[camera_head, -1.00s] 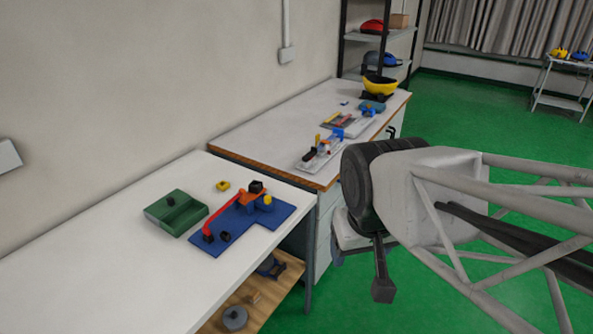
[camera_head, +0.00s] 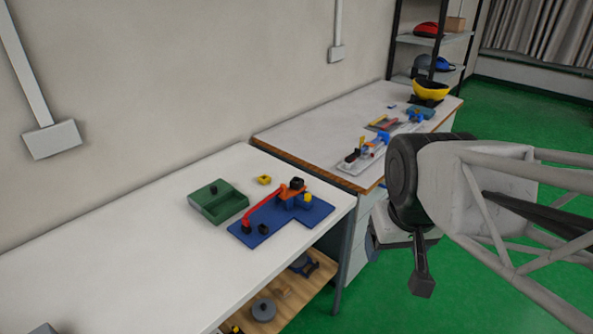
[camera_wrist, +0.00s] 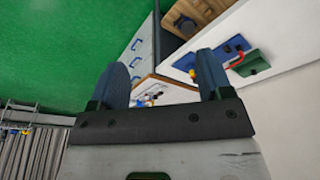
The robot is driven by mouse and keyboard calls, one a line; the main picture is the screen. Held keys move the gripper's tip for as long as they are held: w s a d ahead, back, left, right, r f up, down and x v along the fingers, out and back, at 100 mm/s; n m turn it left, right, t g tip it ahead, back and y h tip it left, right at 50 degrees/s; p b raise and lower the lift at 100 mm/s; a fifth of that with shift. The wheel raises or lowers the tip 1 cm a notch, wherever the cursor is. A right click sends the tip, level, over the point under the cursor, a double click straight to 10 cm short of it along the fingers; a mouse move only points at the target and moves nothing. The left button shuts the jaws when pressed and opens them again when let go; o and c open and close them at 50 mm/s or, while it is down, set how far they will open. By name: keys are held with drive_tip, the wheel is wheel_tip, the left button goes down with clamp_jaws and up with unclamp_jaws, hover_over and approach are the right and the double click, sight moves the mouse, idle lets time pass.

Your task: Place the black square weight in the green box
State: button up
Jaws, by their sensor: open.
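The green box (camera_head: 208,207) sits on the white table, with a small black knob-like piece (camera_head: 213,188) at its left part. To its right lies a blue board (camera_head: 268,218) with a red arm and an orange stand. A black block (camera_head: 297,183), which looks like the square weight, sits on top of the stand. Another small black piece (camera_head: 263,229) is on the board's near side. In the wrist view my gripper (camera_wrist: 163,78) is open, with nothing between its fingers. It is well away from the table; the board (camera_wrist: 228,50) and box (camera_wrist: 252,63) show beyond it.
A yellow block (camera_head: 264,180) lies behind the board. A second table (camera_head: 300,135) holds a tool set and a yellow helmet (camera_head: 431,90). A lower shelf (camera_head: 300,290) holds several items.

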drive_tip(key=w+a+r+n, duration=0.2)
drive_tip(key=w+n, duration=0.1)
drive_tip(key=w, duration=1.1)
drive_tip(key=n+g, duration=0.3)
drive_tip(key=n, duration=0.5)
hover_over(297, 183)
drive_tip(key=w, duration=0.2)
wheel_tip(297, 183, down, 20)
drive_tip(key=shift+d+f, duration=0.25)
drive_tip(key=shift+f, duration=0.05)
drive_tip(key=shift+f, duration=1.25)
